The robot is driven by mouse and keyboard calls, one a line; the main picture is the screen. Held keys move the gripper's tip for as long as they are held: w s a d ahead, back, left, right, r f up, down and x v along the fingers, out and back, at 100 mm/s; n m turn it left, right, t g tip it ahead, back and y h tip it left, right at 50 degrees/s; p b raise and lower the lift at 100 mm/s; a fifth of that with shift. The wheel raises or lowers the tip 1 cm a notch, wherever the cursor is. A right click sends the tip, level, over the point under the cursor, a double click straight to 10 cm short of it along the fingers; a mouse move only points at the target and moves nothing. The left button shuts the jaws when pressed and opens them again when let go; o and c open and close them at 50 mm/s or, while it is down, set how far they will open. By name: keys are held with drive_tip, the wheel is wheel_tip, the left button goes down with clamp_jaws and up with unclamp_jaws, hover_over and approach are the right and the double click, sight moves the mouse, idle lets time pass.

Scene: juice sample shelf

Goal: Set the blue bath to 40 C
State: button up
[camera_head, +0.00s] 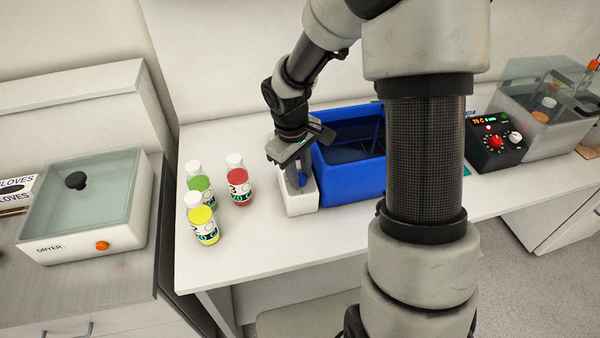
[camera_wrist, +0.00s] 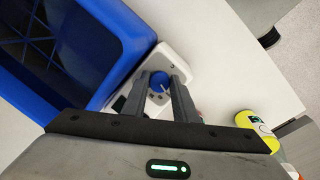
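The blue bath (camera_head: 347,177) is an open blue tub with dark contents, at the back middle of the bench. Its rim fills the upper left of the wrist view (camera_wrist: 120,85). A white control box (camera_head: 299,203) is joined to its left side. The box carries a blue knob (camera_wrist: 158,80) with a pale pointer line. My gripper (camera_wrist: 160,77) is over the box, pointing down, its two fingers apart on either side of the knob. I cannot tell whether they touch it. The box's display is not readable in either view.
Sample bottles with green (camera_head: 201,188), yellow (camera_head: 203,222) and red (camera_head: 239,182) contents stand left of the box. A black control unit (camera_head: 494,141) with red and white knobs and a clear bath (camera_head: 545,100) are at the right. A dryer (camera_head: 92,210) stands at far left.

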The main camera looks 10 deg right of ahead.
drive_tip(key=shift+c, duration=0.9)
drive_tip(key=shift+m, duration=0.4)
drive_tip(key=shift+m+y+b, duration=0.6)
drive_tip(key=shift+m+b, duration=0.05)
drive_tip(key=shift+m, duration=1.75)
drive_tip(key=o, duration=1.1)
drive_tip(key=shift+c, duration=0.2)
wheel_tip(320, 180, up, 18)
drive_tip(key=shift+s+f, duration=0.25)
drive_tip(key=shift+s, duration=0.1)
